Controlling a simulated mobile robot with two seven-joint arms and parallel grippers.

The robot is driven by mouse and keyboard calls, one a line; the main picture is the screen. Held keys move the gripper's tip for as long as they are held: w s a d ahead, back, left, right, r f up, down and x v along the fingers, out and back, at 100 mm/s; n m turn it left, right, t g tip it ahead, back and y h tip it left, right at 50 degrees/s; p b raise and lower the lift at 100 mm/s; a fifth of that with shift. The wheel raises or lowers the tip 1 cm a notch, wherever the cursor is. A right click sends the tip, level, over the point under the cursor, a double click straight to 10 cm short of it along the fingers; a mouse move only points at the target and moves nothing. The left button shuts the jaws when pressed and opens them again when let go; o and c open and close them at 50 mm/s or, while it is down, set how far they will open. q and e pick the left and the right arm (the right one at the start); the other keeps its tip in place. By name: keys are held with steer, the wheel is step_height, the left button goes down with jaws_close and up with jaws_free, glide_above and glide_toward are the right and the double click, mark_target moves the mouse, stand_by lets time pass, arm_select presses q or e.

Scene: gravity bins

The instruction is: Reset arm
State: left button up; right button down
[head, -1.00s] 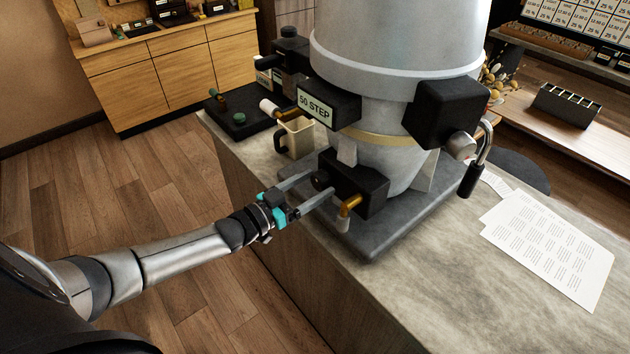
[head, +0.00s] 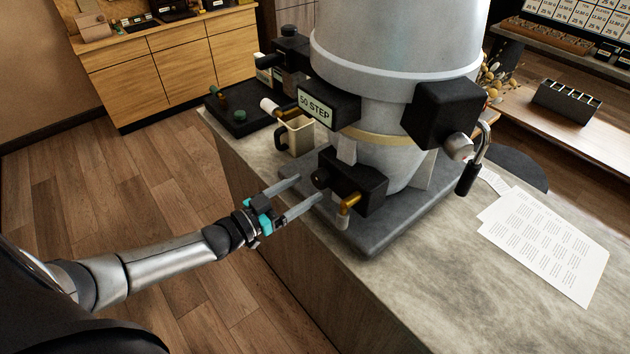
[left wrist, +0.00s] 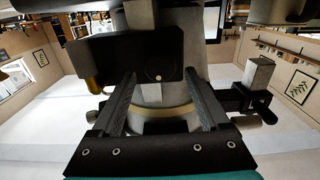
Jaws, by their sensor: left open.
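My left gripper (head: 309,190) is open and empty, its two grey fingers pointing at the lower front of the large grey machine (head: 395,45). The fingertips are close to a black block (head: 352,183) with a dark knob and a brass-coloured spout on the machine. A small gap seems to lie between the fingertips and the block. In the left wrist view the two fingers (left wrist: 164,80) stand wide apart, with the black block (left wrist: 125,60) beyond them and nothing held between them. My right gripper is not in view.
The machine stands on a dark base plate (head: 375,240) on a stone counter (head: 400,300). A cream jug (head: 300,138) and a black tray (head: 240,115) are behind the gripper. Printed sheets (head: 550,245) lie at the right. The wooden floor left of the counter is clear.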

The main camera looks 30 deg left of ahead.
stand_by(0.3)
arm_select(q)
steer(key=s+f+n+g+y+b, duration=0.1)
steer(key=s+f+g+y+b, duration=0.3)
steer(key=f, duration=0.8)
steer(key=s+f+g+b, duration=0.15)
steer(key=s+f, duration=0.45)
steer(key=f, duration=0.6)
steer(key=s+f+n+g+y+b, duration=0.15)
steer(key=s+f+b, duration=0.3)
steer(key=f, duration=0.65)
steer(key=s+d+f+g+b, duration=0.1)
steer(key=s+d+f+g, duration=0.1)
steer(key=s+f, duration=0.4)
steer(key=s+d+f+g+y+b, duration=0.1)
steer(key=s+f, duration=0.4)
steer(key=s, duration=0.7)
steer(key=s+d+f+g+b, duration=0.3)
steer(key=s+d+f+g, duration=0.2)
steer(key=s, duration=0.4)
steer(key=shift+s+d+f+g, duration=0.15)
steer(key=shift+d+f+g, duration=0.15)
steer(key=shift+f, duration=0.55)
steer(key=shift+m, duration=0.25)
